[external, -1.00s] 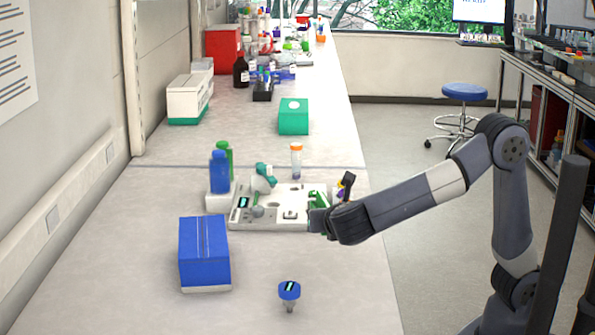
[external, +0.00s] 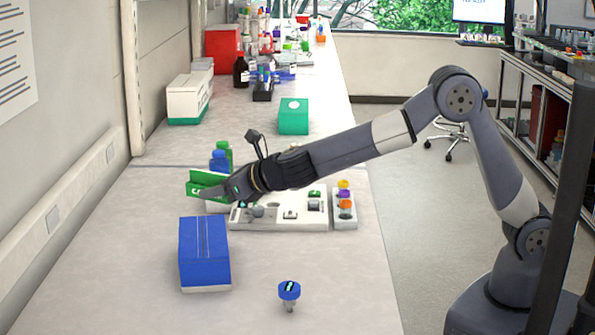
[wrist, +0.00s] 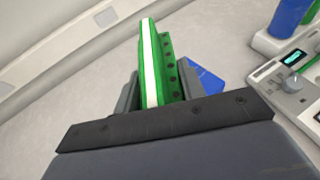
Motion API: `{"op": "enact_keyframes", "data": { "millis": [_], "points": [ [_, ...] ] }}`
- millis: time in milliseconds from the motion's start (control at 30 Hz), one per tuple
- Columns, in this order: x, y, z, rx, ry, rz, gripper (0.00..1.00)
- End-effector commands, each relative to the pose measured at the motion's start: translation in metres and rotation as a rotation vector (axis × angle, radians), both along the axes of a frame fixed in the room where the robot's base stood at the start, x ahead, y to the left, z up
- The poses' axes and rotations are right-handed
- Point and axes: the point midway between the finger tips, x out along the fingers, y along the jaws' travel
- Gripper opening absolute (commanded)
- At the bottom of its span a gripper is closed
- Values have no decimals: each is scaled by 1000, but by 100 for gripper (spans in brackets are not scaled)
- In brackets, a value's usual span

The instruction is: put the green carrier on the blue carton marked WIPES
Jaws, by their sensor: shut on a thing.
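In the wrist view the carrier (wrist: 160,65) stands between the two fingers of my gripper (wrist: 155,92), with a white strip and a row of dark holes showing. The blue carton (external: 204,250) sits on the bench at the front left, with nothing on its top. A blue corner of it (wrist: 207,80) shows behind the carrier in the wrist view. Its WIPES marking cannot be read here.
A white instrument (external: 285,215) stands below my arm, with a small rack of coloured caps (external: 344,208) at its right. Blue (external: 219,160) and green (external: 225,149) bottles stand just behind my gripper. A blue-topped device (external: 289,291) stands at the front. Bench left of the carton is clear.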

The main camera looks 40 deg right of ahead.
Motion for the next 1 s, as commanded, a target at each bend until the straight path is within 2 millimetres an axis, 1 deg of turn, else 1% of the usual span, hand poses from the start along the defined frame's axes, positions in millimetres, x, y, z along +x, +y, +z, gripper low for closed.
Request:
{"op": "enact_keyframes", "data": {
  "millis": [33, 133, 200, 367, 533, 633, 867, 1000],
  "points": [
    [0, 0, -16, -4, 3, 2, 13],
    [0, 0, -37, -4, 3, 2, 13],
    [0, 0, -47, -3, 3, 2, 13],
    [0, 0, -59, 0, 2, 1, 13],
    [0, 0, -85, -3, 2, 2, 13],
    [0, 0, -92, 0, 2, 1, 13],
    [0, 0, -91, 2, 2, 0, 13],
    [0, 0, -95, 2, 2, 0, 13]
  ]
}}
